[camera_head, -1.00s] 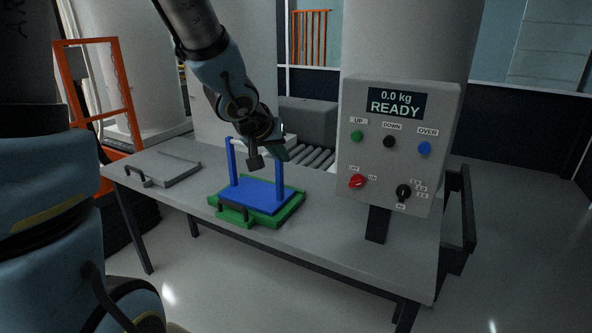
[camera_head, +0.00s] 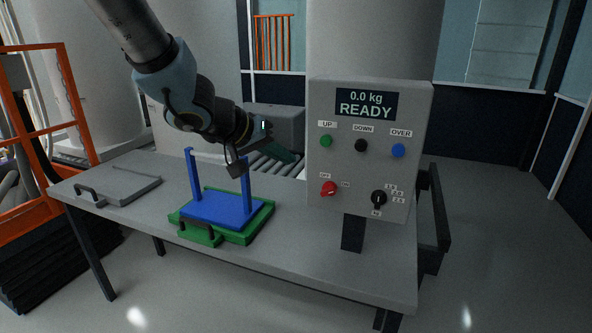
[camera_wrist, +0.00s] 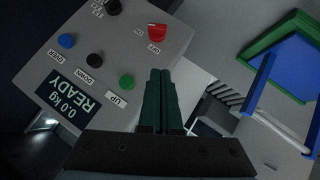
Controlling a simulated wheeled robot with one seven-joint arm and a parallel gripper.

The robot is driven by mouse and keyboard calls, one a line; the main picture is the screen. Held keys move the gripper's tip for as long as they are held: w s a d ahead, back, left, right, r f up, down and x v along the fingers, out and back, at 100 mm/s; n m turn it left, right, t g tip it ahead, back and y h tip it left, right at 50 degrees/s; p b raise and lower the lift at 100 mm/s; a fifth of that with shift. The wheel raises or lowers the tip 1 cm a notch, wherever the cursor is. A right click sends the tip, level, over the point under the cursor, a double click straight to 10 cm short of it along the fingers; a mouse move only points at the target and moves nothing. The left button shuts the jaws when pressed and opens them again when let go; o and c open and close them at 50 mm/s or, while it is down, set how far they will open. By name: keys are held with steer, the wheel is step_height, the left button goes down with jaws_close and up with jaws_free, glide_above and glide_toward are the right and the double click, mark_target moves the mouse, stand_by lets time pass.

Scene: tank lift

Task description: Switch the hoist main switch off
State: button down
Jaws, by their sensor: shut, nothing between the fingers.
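The hoist main switch is a red rotary knob (camera_head: 329,188) at the lower left of the grey control panel (camera_head: 318,110). OFF is labelled at its upper left and ON at its right; I cannot tell exactly where the knob points. The red knob also shows in the wrist view (camera_wrist: 157,32), beyond my fingertips. My gripper (camera_head: 290,157) is left of the panel, above the table, apart from the knob. In the wrist view my gripper's fingers (camera_wrist: 160,74) are together and empty. The panel's display (camera_head: 366,104) reads 0.0 kg READY.
Green UP (camera_head: 326,141), black DOWN (camera_head: 361,145) and blue OVER (camera_head: 398,150) buttons sit above a black selector knob (camera_head: 379,199). A blue frame with two posts (camera_head: 222,210) stands on a green base (camera_head: 264,224) below my arm. A grey lid (camera_head: 130,187) lies at left.

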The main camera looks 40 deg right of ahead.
steer(key=b, duration=0.3)
glide_toward(324, 189)
steer(key=w+d, duration=0.2)
steer(key=d, duration=0.1)
steer(key=shift+s+d+f+b, duration=0.3)
steer(key=shift+f, duration=0.3)
steer(key=shift+s+d+f+b, duration=0.25)
steer(key=shift+d+f+b, duration=0.05)
steer(key=shift+f, duration=0.3)
steer(key=shift+s+d+f, duration=0.25)
steer(key=shift+s+f, duration=0.05)
steer(key=shift+f, duration=0.25)
